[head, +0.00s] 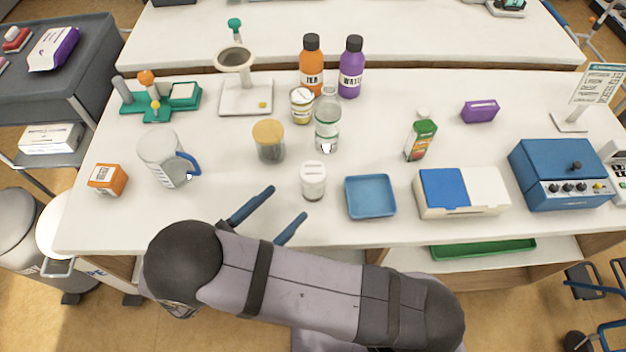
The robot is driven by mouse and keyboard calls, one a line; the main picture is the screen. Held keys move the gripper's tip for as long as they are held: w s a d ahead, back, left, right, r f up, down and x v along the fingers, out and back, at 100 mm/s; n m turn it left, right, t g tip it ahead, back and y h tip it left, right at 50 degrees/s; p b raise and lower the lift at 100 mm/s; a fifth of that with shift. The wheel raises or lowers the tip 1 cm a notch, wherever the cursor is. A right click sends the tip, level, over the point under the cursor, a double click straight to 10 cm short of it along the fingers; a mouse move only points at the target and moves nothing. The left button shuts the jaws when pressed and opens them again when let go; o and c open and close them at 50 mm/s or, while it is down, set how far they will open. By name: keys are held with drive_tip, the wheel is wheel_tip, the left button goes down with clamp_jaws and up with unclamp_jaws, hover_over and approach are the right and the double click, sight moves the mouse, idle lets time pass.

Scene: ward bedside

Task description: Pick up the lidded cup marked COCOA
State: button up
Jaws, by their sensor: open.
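No label reading COCOA is legible from here. A white lidded cup (313,182) stands upright near the front middle of the table, with small print too small to read. A small can with a label (302,107) stands farther back, its print also unclear. My gripper (289,201) is open, with two blue fingers pointing up and right at the table's front. Nothing is between the fingers. The white cup is apart from them, just beyond and right of the fingertips.
A tan-lidded jar (269,142) and a clear jar (327,128) stand behind the cup. A blue tray (371,197) is close on its right. A glass jug (163,160) stands left. Orange (312,70) and purple (351,72) bottles stand behind. Bare tabletop lies left of the fingers.

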sight(304, 189)
drive_tip(key=shift+p+x, duration=0.4)
drive_tip(key=shift+x, duration=0.7)
drive_tip(key=shift+w+d+r+p, duration=0.15)
drive_tip(key=shift+d+r+p, duration=0.05)
drive_tip(key=shift+d+p, duration=0.15)
drive_tip(key=p+x, duration=0.1)
drive_tip(key=x, duration=0.2)
drive_tip(key=shift+d+r, duration=0.15)
drive_tip(key=shift+d, duration=0.05)
drive_tip(key=shift+w+d+p, duration=0.4)
drive_tip(key=shift+d, duration=0.05)
drive_tip(key=c, duration=1.3)
